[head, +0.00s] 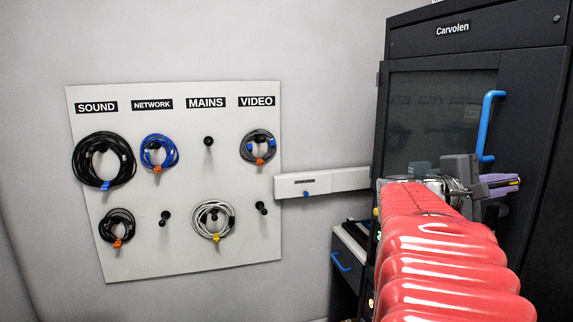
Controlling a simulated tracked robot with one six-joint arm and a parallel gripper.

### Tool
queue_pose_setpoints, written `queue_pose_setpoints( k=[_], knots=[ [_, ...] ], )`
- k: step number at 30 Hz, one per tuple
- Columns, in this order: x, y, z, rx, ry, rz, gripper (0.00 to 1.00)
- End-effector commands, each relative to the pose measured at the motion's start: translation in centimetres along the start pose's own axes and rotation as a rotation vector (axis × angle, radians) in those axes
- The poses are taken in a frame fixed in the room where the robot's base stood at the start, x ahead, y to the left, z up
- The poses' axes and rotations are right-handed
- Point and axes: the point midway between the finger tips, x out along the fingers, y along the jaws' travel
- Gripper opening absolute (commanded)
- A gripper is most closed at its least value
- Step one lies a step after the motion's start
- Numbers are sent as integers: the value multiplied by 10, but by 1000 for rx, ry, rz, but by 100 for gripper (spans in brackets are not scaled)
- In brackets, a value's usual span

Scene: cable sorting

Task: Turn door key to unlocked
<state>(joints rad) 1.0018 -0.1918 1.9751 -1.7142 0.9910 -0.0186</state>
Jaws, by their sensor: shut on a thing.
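The black cabinet (478,38) labelled Carvolen stands at the right, with a dark glass door (425,115) that looks closed. A blue handle (484,130) is upright on the door's right side. My gripper (512,184), with purple fingers, is in front of the door just below the handle. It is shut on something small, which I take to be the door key. The key and lock are hidden by the fingers, so I cannot tell how the key is turned. My red arm reaches up from the bottom right and covers the lower door.
A white board (184,262) with SOUND, NETWORK, MAINS and VIDEO labels hangs at left, with several coiled cables and some bare pegs. A white wall trunking (345,180) runs toward the cabinet. A dark drawer unit (345,255) with a blue handle stands low beside it.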

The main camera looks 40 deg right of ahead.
Motion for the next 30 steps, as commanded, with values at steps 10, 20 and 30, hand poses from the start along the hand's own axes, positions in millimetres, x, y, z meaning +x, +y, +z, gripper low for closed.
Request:
queue_pose_setpoints(
  k=[10,20,30],
  knots=[
    [1,-7,2,223,-9,-8,0],
    [1,-8,2,288,-10,-9,0],
    [1,-8,1,288,-9,-10,10]
  ],
)
